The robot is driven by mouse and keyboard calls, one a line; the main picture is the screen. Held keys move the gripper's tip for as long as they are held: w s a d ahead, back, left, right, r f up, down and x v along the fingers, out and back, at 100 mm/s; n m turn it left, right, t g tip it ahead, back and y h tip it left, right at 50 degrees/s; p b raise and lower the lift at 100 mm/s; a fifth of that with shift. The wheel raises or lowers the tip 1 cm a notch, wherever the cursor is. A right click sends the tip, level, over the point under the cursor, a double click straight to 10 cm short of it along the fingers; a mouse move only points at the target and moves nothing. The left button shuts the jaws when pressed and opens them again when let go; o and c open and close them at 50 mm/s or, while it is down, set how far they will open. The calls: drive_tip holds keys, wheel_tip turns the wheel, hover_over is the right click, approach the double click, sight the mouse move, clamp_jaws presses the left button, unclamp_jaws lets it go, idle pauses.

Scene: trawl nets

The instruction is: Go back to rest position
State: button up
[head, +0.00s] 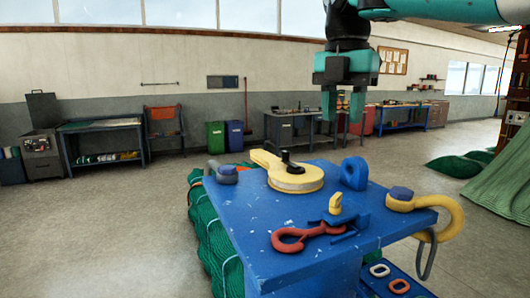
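My gripper (343,105) hangs at the upper right of the head view, fingers pointing down. Its two teal fingertips are apart with a gap between them, and nothing shows in it. It is above the far side of the blue table (251,250). On the table lie a yellow block with a black post (292,174), a grey shackle (224,173), a blue eye piece (354,173), a red hook (300,237) with a small yellow-tipped blue piece (335,205), and a yellow shackle (440,212) overhanging the right edge.
Green netting (207,228) hangs along the table's left side. A lower blue tray (397,285) holds several links at bottom right. More green net (505,185) lies at the far right. Workbenches and bins (216,136) line the back wall. The floor at left is clear.

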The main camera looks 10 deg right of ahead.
drive_tip(key=s+a+f+m+y, duration=0.2)
drive_tip(key=s+f+m, duration=0.8)
drive_tip(key=s, duration=0.2)
drive_tip(key=s+a+f+m+y, duration=0.1)
drive_tip(key=s+f+m+y, duration=0.1)
drive_tip(key=s+f+m, duration=0.8)
drive_tip(key=shift+s+a+f, duration=0.3)
drive_tip(key=shift+s+a, duration=0.1)
drive_tip(key=shift+s, duration=0.5)
drive_tip(key=shift+o, duration=0.3)
